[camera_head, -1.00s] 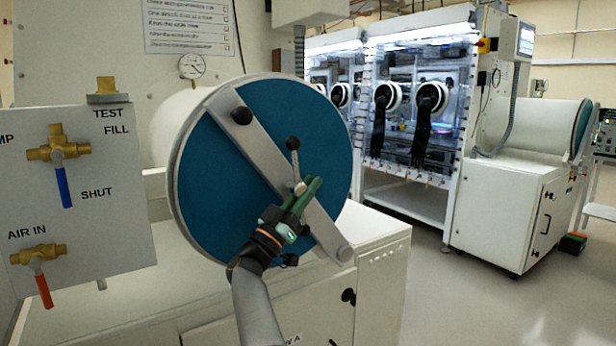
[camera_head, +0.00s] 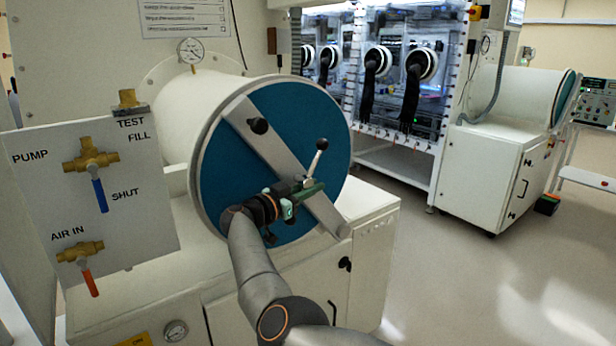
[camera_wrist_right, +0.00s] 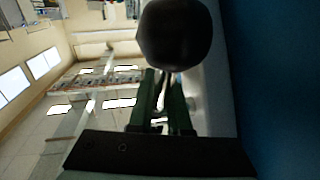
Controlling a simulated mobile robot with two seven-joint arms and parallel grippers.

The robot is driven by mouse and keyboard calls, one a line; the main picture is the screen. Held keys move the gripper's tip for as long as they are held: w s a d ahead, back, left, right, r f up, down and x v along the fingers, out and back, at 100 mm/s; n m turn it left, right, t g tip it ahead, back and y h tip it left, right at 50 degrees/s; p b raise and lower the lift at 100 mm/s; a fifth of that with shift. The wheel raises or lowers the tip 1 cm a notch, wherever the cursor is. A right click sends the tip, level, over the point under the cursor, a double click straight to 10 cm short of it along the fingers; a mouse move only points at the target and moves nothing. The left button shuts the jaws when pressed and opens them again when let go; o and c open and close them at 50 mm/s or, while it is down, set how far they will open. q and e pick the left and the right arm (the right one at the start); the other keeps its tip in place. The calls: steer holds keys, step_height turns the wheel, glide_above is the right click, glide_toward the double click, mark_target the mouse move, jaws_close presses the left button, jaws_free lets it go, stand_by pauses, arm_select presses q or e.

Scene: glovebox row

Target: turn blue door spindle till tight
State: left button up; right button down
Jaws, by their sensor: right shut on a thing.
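The blue round door (camera_head: 262,110) closes the end of the white cylindrical chamber, with a grey bar (camera_head: 268,148) lying diagonally across it. The spindle handle (camera_head: 314,160), a metal lever with a black ball knob, stands at the middle of the bar and points up and to the right. My right gripper (camera_head: 308,186) is shut on the spindle handle below its knob, in front of the door. In the right wrist view the black knob (camera_wrist_right: 175,34) is close, just beyond the green fingers (camera_wrist_right: 162,105). My left gripper is not in view.
A valve panel (camera_head: 60,220) with a blue-handled valve (camera_head: 98,188) and a red-handled valve (camera_head: 88,278) stands at the left. A gauge (camera_head: 190,50) is above the chamber. Another glovebox (camera_head: 400,70) stands behind.

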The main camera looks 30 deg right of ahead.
steer(key=shift+a+f, duration=0.1)
steer(key=shift+f, duration=0.1)
stand_by(0.3)
steer(key=c, duration=1.2)
jaws_free()
steer(key=shift+o, duration=0.2)
steer(key=v, duration=0.5)
steer(key=p+v, duration=0.2)
steer(key=v, duration=0.5)
steer(key=shift+a+r+p, duration=0.2)
steer(key=shift+a+p, duration=0.1)
steer(key=shift+p, duration=0.1)
